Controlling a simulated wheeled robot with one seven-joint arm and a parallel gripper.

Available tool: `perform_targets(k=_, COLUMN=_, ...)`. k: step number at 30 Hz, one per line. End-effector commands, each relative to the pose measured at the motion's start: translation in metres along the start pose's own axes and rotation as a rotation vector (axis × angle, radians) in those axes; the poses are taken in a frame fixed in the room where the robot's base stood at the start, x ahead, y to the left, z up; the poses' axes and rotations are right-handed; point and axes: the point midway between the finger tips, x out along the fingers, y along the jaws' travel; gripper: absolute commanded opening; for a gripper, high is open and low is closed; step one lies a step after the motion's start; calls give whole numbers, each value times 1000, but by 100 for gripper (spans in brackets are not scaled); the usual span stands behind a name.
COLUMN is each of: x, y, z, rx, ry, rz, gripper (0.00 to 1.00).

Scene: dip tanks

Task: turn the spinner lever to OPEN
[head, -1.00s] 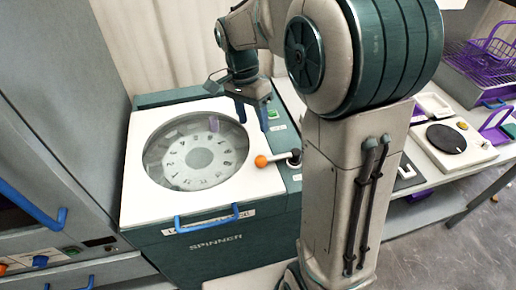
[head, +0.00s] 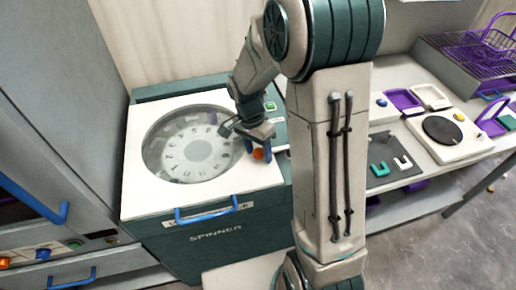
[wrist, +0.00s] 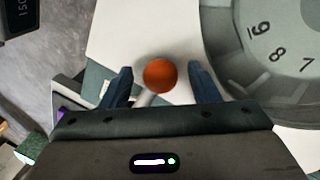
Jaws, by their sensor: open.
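The spinner (head: 215,236) is a dark green box with a white top and a round clear window (head: 190,150) showing a numbered wheel. Its lever ends in an orange ball knob (head: 258,154) at the right of the white top. In the wrist view the knob (wrist: 160,75) sits between the two blue fingers, with a gap on each side. My gripper (head: 258,150) is open and points down around the knob. Most of the lever's shaft and its pivot are hidden behind my gripper and arm; a short piece of shaft shows below the knob in the wrist view.
A blue handle (head: 206,214) spans the spinner's front edge. A grey cabinet with a blue handle (head: 35,205) stands close on the left. On the right, a bench holds a white device with a black disc (head: 442,130), coloured trays and a purple basket (head: 488,45).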

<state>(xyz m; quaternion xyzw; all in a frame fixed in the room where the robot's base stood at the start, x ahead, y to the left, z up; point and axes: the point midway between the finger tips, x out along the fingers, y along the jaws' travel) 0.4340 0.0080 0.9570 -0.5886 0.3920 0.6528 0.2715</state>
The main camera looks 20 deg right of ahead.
Motion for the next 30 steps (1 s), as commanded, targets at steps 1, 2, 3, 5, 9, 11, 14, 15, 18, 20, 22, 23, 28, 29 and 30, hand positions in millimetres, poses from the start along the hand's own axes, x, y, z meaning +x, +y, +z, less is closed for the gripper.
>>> perform_targets(k=1, x=0, y=0, z=0, rx=0, ry=0, rz=0, gripper=55)
perform_targets(k=2, x=0, y=0, z=0, rx=0, ry=0, rz=0, gripper=55)
perform_targets(k=3, x=0, y=0, z=0, rx=0, ry=0, rz=0, gripper=55)
perform_targets(k=5, x=0, y=0, z=0, rx=0, ry=0, rz=0, gripper=55)
perform_targets(k=9, x=0, y=0, z=0, rx=0, ry=0, rz=0, gripper=27)
perform_targets(k=11, x=0, y=0, z=0, rx=0, ry=0, rz=0, gripper=11)
perform_targets(k=14, x=0, y=0, z=0, rx=0, ry=0, rz=0, gripper=0)
perform_targets(k=15, x=0, y=0, z=0, rx=1, ry=0, rz=0, gripper=0)
perform_targets(k=18, x=0, y=-1, z=-1, rx=8, ry=-2, rz=0, gripper=0)
perform_targets(k=20, x=0, y=-2, z=-1, rx=18, ry=-4, rz=0, gripper=0)
perform_targets(k=22, x=0, y=-4, z=-2, rx=39, ry=-8, rz=-1, gripper=0)
perform_targets(k=23, x=0, y=-5, z=-4, rx=50, ry=-10, rz=-1, gripper=0)
perform_targets(k=28, x=-2, y=-13, z=-10, rx=144, ry=-28, rz=-1, gripper=0)
perform_targets(k=29, x=-2, y=-15, z=-12, rx=167, ry=-32, rz=-1, gripper=0)
perform_targets(k=30, x=-2, y=-18, z=-15, rx=198, ry=-38, rz=-2, gripper=0)
